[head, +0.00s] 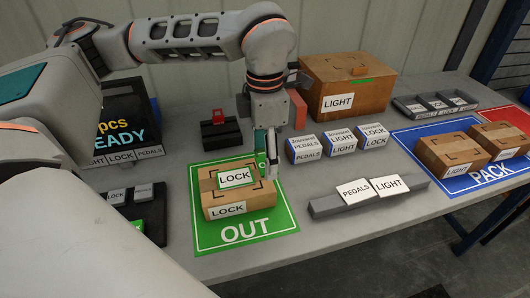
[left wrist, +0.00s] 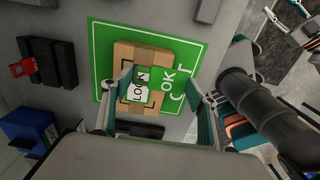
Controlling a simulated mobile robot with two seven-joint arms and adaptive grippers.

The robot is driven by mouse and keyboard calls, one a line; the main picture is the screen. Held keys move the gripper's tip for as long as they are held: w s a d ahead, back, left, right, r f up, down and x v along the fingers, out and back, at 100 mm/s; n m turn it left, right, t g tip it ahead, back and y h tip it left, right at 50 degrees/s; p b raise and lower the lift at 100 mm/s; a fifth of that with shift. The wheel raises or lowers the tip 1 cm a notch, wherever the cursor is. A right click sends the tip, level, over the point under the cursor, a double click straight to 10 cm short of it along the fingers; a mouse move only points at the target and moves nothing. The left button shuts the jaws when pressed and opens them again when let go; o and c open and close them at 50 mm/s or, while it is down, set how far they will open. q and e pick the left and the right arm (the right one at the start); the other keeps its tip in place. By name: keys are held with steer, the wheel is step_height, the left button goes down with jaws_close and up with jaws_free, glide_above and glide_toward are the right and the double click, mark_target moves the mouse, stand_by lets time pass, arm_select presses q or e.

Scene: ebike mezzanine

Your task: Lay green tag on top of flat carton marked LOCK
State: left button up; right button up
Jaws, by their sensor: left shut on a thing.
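The green tag (head: 235,176) has a white LOCK label and appears flat over the top of the flat brown carton marked LOCK (head: 263,193). The carton lies on the green OUT mat (head: 205,237). My left gripper (head: 266,158) is low at the carton's right side, pointing down, and is shut on the tag. The left wrist view shows the tag (left wrist: 148,76) over the carton (left wrist: 155,54), between the two fingers (left wrist: 158,76). I cannot tell whether the tag touches the carton.
Three small labelled boxes (head: 339,142) stand to the right. A grey bar (head: 330,205) with PEDALS and LIGHT cards is in front of them. A large LIGHT carton (head: 345,75) stands behind. Two cartons sit on the blue PACK mat (head: 452,183). A dark tray (head: 150,225) is at left.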

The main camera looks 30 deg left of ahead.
mark_target(265, 185)
arm_select(q)
steer(key=shift+f+b, duration=0.35)
steer(key=shift+f, duration=0.2)
steer(key=shift+f+b, duration=0.5)
steer(key=shift+f, duration=0.25)
steer(key=shift+f+b, duration=1.4)
steer(key=shift+f, duration=1.1)
steer(key=o, duration=0.8)
steer(key=shift+r, duration=0.15)
